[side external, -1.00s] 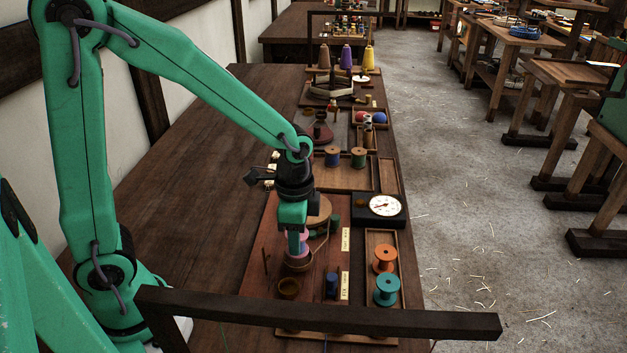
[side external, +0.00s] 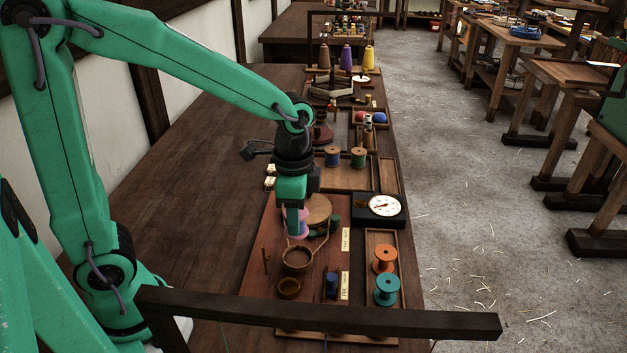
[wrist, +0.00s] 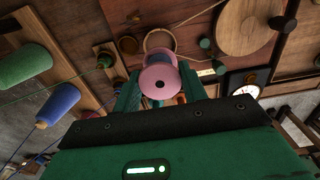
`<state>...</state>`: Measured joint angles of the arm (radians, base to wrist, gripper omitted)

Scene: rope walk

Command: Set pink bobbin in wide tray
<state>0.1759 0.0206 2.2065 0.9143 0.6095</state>
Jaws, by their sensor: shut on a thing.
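The pink bobbin (side external: 302,216) is held in my gripper (side external: 294,222), above the reddish board (side external: 318,272) and clear of the round brown cup (side external: 297,259) below. In the wrist view the bobbin (wrist: 159,82) sits between the two green fingers of my gripper (wrist: 160,90), its round end facing the camera. In the side view a finger partly hides it.
A narrower tray (side external: 376,237) at right holds an orange bobbin (side external: 385,259) and a teal bobbin (side external: 387,290). A black dial box (side external: 384,207) stands between the trays. A round wooden disc (side external: 318,209) is beside the gripper. A dark bar (side external: 320,314) crosses the foreground.

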